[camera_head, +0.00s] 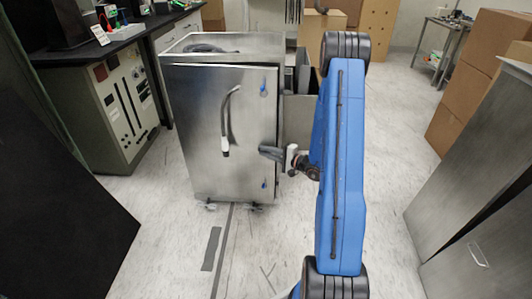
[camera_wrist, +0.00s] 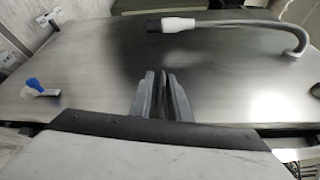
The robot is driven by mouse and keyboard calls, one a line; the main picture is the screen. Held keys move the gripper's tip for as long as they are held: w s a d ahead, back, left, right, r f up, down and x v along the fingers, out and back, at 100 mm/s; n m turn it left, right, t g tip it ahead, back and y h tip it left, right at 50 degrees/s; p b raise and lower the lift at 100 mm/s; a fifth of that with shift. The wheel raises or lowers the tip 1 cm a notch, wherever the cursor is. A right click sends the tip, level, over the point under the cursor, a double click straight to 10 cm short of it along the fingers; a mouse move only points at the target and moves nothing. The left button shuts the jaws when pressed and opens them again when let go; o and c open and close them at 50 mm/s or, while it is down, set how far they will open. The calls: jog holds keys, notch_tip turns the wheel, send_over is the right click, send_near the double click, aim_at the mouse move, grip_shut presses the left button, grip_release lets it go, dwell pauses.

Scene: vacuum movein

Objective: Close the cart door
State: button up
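The metal cart (camera_head: 225,42) stands left of centre, with its flat steel door (camera_head: 205,130) facing me. The door looks flush or nearly flush with the cart front; a small gap cannot be ruled out. Two blue latches, the upper one (camera_head: 263,88) and the lower one (camera_head: 264,184), sit near its right edge. My gripper (camera_head: 265,152) is at the right edge of the door, between the latches, fingers pointing left. In the wrist view the fingers (camera_wrist: 163,82) are together with nothing between them, in front of the door surface (camera_wrist: 100,65). Contact cannot be told.
A black-topped bench (camera_head: 125,35) stands at the left, and cardboard boxes (camera_head: 462,100) are stacked at the right. A metal cabinet (camera_head: 470,190) is at the near right. The floor before the cart is clear.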

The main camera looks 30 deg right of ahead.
aim_at(269, 144)
grip_shut()
jog(key=shift+n+g+y, duration=0.5)
jog(key=shift+n+y, duration=0.2)
jog(key=shift+y, duration=0.2)
jog(key=shift+w+d, duration=1.95)
jog(key=shift+w, duration=0.05)
jog(key=shift+o, duration=2.2)
grip_release()
jog(key=shift+w, duration=0.15)
jog(key=v, duration=1.7)
jog(key=shift+s, duration=0.3)
jog(key=shift+d+r, duration=0.1)
